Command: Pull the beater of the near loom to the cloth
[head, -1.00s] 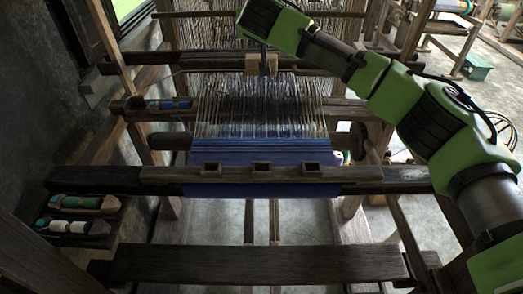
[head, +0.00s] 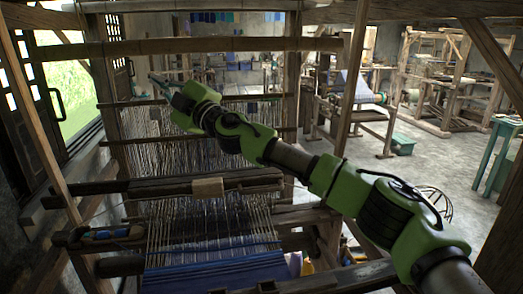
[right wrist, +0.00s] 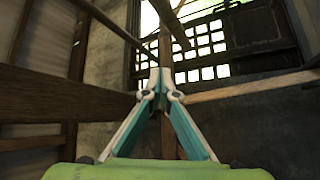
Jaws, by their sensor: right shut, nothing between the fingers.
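The near loom's beater (head: 150,193) is a dark wooden bar across the warp, with a pale wooden block (head: 208,187) at its middle. The blue cloth (head: 215,276) lies at the bottom of the head view, with a stretch of bare warp threads (head: 205,222) between it and the beater. My right gripper (head: 156,84) is raised well above and beyond the beater, apart from it, near the loom's upper left. In the right wrist view its teal fingers (right wrist: 160,84) meet at the tips and hold nothing. My left gripper is out of view.
Loom posts and crossbars (head: 200,46) surround my right arm. A shuttle with blue and teal yarn (head: 106,233) lies at left.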

